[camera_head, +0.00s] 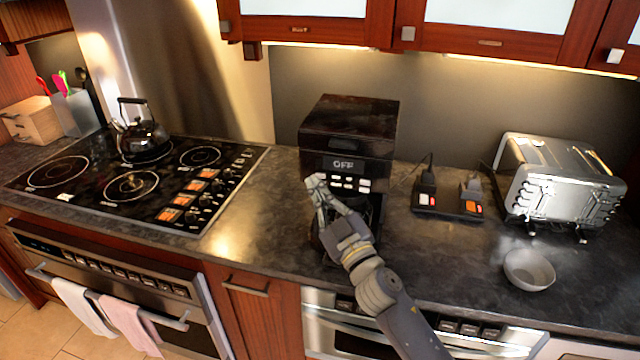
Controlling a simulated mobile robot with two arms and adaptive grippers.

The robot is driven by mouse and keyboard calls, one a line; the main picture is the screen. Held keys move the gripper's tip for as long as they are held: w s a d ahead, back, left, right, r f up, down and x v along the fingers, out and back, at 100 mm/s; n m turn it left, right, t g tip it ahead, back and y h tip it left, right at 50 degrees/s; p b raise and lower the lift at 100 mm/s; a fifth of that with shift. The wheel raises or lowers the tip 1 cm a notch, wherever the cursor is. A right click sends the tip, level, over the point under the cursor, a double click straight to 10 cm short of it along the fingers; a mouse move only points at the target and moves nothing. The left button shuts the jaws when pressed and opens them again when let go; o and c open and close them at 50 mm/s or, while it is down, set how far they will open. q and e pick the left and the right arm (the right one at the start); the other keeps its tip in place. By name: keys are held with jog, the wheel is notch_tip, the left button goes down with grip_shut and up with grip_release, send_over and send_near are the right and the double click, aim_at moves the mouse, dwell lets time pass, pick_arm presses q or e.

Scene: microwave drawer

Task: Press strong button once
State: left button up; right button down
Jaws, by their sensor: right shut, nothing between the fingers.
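A black coffee machine (348,128) stands on the counter, with a display reading OFF (344,164) and rows of small white buttons (350,183) below it. The button labels are too small to read, so I cannot tell which is the strong button. My right gripper (316,182) is shut and empty. Its fingertips are at the left end of the button panel and hide part of it. I cannot tell whether they touch a button. My right arm covers part of the machine's lower front. My left gripper is not in view.
A black cooktop (130,184) with a kettle (143,135) is at the left. A power strip with plugs (447,205), a chrome toaster (562,185) and a grey bowl (529,269) are at the right. Wooden cabinets (480,28) hang above.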

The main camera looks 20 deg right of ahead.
jog(key=shift+w, duration=0.1)
dwell(0.3)
jog(key=shift+s+a, duration=0.4)
jog(key=shift+s, duration=0.25)
jog(key=s+a, duration=0.1)
jog(key=s, duration=0.1)
jog(key=s+a, duration=0.1)
jog(key=s, duration=0.1)
jog(key=shift+a, duration=0.35)
dwell(0.6)
